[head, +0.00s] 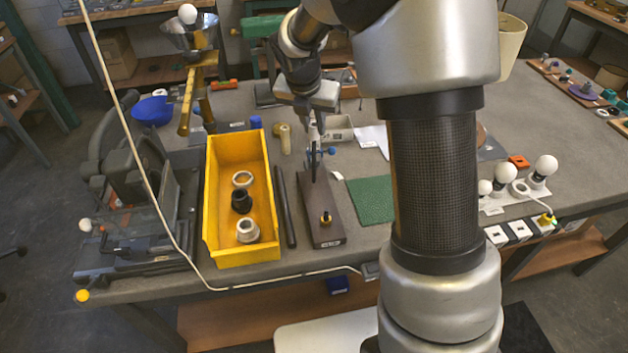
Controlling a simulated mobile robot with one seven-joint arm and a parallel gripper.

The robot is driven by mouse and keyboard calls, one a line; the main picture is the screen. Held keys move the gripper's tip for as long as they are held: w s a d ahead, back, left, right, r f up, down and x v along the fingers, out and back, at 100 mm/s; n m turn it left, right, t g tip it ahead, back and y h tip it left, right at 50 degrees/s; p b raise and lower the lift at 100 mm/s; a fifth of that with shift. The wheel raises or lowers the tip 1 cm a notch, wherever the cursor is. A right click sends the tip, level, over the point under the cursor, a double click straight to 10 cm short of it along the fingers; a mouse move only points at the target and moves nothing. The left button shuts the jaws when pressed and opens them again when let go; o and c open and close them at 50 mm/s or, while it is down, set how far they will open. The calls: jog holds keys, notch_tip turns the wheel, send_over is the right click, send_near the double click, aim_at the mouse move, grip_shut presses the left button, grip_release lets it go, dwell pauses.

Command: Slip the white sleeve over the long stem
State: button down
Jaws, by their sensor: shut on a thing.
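My gripper (318,128) points down above the far end of a dark wooden base board (330,236). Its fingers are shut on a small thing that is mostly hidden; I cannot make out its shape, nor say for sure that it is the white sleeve. A thin upright piece (314,166), which looks like the long stem, stands on the board just below the fingers. I cannot tell whether the held thing touches it or surrounds it. A blue knob (331,151) is beside it. A short yellow and black post (325,217) stands at the board's near end.
A yellow bin (212,200) left of the board holds two pale rings (243,179) and a black one (241,201). A black rod (285,207) lies between. A cream cylinder (285,139) stands behind. A green mat (371,200) lies right; white bulbs (545,166) stand farther right.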

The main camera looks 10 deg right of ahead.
aim_at(313, 169)
dwell(0.6)
jog(key=shift+f+b, duration=0.95)
jog(key=shift+f, duration=1.05)
jog(key=shift+f, duration=0.15)
jog(key=shift+f+b, duration=0.95)
jog(key=shift+f, duration=0.9)
jog(key=shift+f, duration=0.1)
jog(key=shift+f+b, duration=1)
jog(key=shift+f, duration=0.9)
jog(key=shift+f+b, duration=0.65)
jog(key=shift+f, duration=1.3)
